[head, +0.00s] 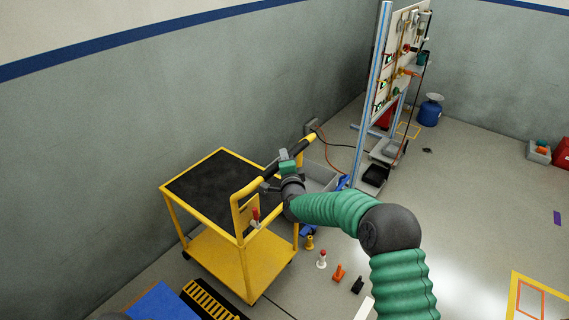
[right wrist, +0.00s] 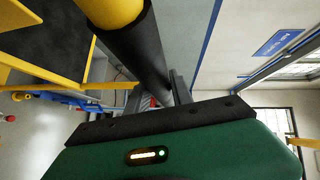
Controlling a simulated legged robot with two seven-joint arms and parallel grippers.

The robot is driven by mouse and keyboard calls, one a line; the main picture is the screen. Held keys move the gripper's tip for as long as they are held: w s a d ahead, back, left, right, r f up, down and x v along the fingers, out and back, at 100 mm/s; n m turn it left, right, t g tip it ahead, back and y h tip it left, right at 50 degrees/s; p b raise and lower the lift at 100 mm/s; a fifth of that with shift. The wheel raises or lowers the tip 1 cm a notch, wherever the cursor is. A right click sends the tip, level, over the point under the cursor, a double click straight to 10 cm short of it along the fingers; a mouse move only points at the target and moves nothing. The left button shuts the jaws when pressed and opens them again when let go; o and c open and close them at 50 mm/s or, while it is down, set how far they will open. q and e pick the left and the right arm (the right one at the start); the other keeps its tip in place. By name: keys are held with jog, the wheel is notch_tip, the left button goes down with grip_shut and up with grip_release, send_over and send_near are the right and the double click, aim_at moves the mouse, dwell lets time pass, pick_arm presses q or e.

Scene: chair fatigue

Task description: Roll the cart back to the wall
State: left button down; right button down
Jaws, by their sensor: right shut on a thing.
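The yellow cart (head: 248,268) stands on its wheels beside the grey wall (head: 120,140) in the head view. Its upper shelf (head: 215,185) has a black mat and looks empty. My right gripper (head: 287,165) is shut on the black grip of the cart's push handle (head: 302,148). The right wrist view shows the black handle grip (right wrist: 140,48) running down between my right gripper's fingers (right wrist: 165,95). The gap between cart and wall is hidden behind the cart. My left gripper is not in view.
Orange (head: 339,273), red-and-white (head: 322,259) and black (head: 357,285) small items stand on the floor right of the cart. A yellow slotted piece (head: 207,299) and blue surface (head: 160,303) are in front.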

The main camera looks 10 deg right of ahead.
jog(key=shift+a+f, duration=0.1)
dwell(0.3)
jog(key=c, duration=1.5)
grip_release()
jog(key=o, duration=0.4)
jog(key=shift+w+f, duration=0.1)
jog(key=shift+w, duration=0.15)
jog(key=shift+s, duration=0.15)
jog(key=shift+s+r, duration=0.2)
jog(key=shift+s, duration=0.1)
jog(key=s, duration=0.5)
jog(key=s+a+r, duration=0.1)
jog(key=s, duration=0.4)
jog(key=s+r, duration=0.1)
jog(key=s, duration=0.4)
jog(key=shift+s+a, duration=0.3)
jog(key=shift+s, duration=0.1)
